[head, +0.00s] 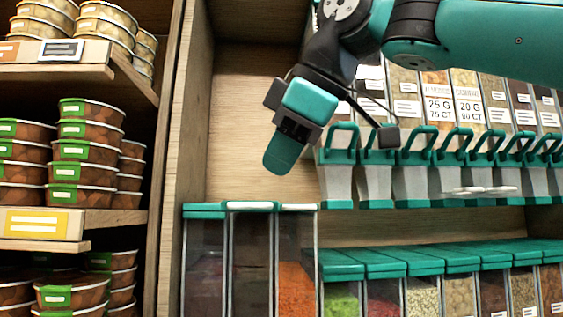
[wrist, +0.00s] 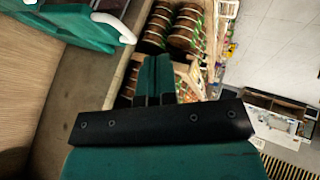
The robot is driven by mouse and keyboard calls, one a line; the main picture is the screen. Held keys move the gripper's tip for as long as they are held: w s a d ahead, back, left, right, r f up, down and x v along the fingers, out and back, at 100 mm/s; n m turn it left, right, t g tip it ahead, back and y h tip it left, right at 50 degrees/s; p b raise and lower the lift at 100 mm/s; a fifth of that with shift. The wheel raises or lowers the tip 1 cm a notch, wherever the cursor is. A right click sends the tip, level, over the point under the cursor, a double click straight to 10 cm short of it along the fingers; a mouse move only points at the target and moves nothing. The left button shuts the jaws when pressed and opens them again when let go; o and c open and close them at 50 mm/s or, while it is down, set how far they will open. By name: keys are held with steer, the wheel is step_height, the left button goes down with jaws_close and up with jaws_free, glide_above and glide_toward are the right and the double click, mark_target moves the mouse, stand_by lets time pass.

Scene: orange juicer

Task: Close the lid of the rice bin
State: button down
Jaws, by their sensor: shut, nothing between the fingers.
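My gripper (head: 278,162) is shut and empty, pointing down above the left group of tall clear bins. Its closed teal fingers also show in the wrist view (wrist: 154,78). The bins below are a dark one (head: 205,265), another dark one with a white-edged top (head: 250,205), and one with orange contents (head: 297,285). I cannot tell which is the rice bin, nor how far its lid stands open. In the wrist view, a teal lid part with a white handle (wrist: 113,27) is at the upper left, apart from my fingers.
A row of teal-lidded bins (head: 440,258) runs to the right. Above it hang dispensers with teal handles (head: 415,160). Wooden shelves at left hold stacked round tubs (head: 85,150). A bare wooden panel (head: 235,110) lies behind my gripper.

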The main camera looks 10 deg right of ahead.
mark_target(251, 206)
steer(key=w+a+f+p, duration=0.2)
steer(key=w+f+p, duration=0.1)
steer(key=w, duration=0.4)
steer(key=shift+x, duration=1)
steer(key=shift+s+f, duration=0.15)
steer(key=shift+s, duration=0.05)
